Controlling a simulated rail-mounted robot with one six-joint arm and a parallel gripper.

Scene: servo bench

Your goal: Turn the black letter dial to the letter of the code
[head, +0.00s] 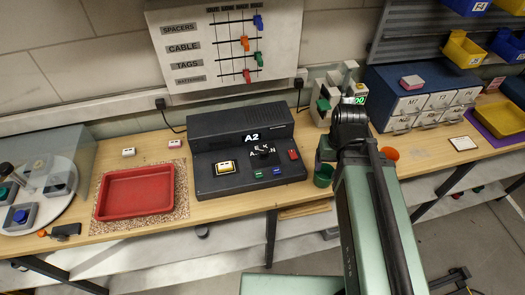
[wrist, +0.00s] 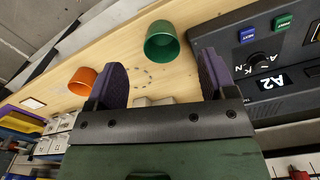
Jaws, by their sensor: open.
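The black letter dial (head: 263,151) sits on the sloped face of a dark console (head: 222,126) in the middle of the bench. Letters ring it, among them A, E, K and N; its pointer is too small to read for certain. A display (head: 252,138) above it reads A2. In the wrist view the dial (wrist: 257,61) and the display (wrist: 273,82) show upside down at the right. My gripper (wrist: 157,80) is open and empty, its two purple fingers apart over the bench, to the side of the console and away from the dial. In the head view my arm hides the gripper.
A green cup (wrist: 162,41) and an orange cup (wrist: 83,80) stand near my fingers. The console also bears a yellow-framed gauge (head: 225,167), a red switch (head: 293,155), and green and blue buttons. A red tray (head: 135,192) lies left; drawers (head: 435,101) stand right.

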